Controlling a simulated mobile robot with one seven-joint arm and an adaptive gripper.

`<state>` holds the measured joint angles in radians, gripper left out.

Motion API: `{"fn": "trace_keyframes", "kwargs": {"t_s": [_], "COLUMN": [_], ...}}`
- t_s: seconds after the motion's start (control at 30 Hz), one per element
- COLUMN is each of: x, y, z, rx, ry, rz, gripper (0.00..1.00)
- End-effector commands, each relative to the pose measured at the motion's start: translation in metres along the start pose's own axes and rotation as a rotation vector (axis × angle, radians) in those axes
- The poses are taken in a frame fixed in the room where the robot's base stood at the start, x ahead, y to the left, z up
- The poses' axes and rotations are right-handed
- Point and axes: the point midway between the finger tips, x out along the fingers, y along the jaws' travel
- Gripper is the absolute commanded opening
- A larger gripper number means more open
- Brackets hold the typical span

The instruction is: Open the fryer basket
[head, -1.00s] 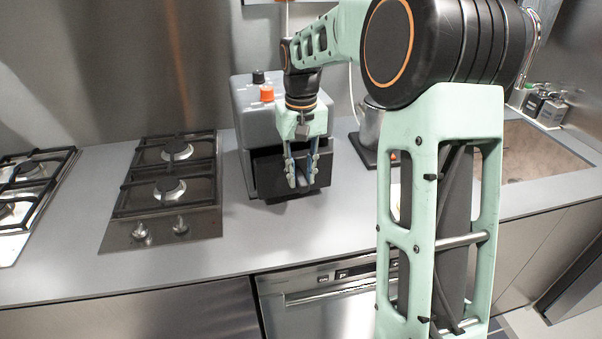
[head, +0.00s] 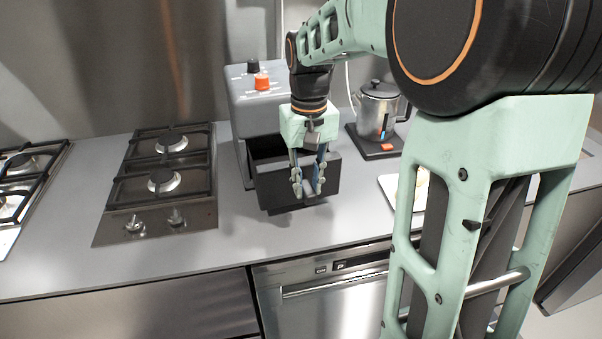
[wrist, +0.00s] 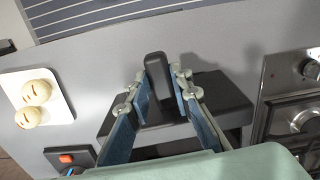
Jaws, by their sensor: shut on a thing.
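The air fryer (head: 245,108) is a grey box with an orange knob and a black knob on top, standing at the back of the counter. Its dark basket (head: 276,190) is pulled partly out at the front, with its open top showing behind and beside my gripper. My gripper (head: 308,188) is shut on the basket's handle, seen in the wrist view as an upright dark grey block (wrist: 157,78) between the two fingers. The basket's dark rim (wrist: 222,98) also shows there. The inside of the basket is mostly hidden by my gripper.
A gas hob (head: 160,185) is left of the fryer, with another at the far left. A metal kettle (head: 378,110) stands on a dark base to the right. A white board (wrist: 62,95) holds two round pale items. The counter before the basket is clear.

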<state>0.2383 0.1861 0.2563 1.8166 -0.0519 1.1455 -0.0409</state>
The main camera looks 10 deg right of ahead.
Motion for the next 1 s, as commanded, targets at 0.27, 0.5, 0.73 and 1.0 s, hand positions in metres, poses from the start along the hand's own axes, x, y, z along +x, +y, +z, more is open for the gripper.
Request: {"fn": "trace_keyframes", "kwargs": {"t_s": [0.27,0.5,0.73,1.0], "x": [-0.001,-0.001,-0.001,0.0], "y": [0.0,0.0,0.0,0.0], "z": [0.041,0.049,0.048,0.048], "rx": [0.0,0.001,0.001,0.001], "ry": [0.001,0.001,0.002,0.001], "rz": [0.001,0.0,0.0,0.0], "gripper": [0.0,0.0,0.23,0.38]}}
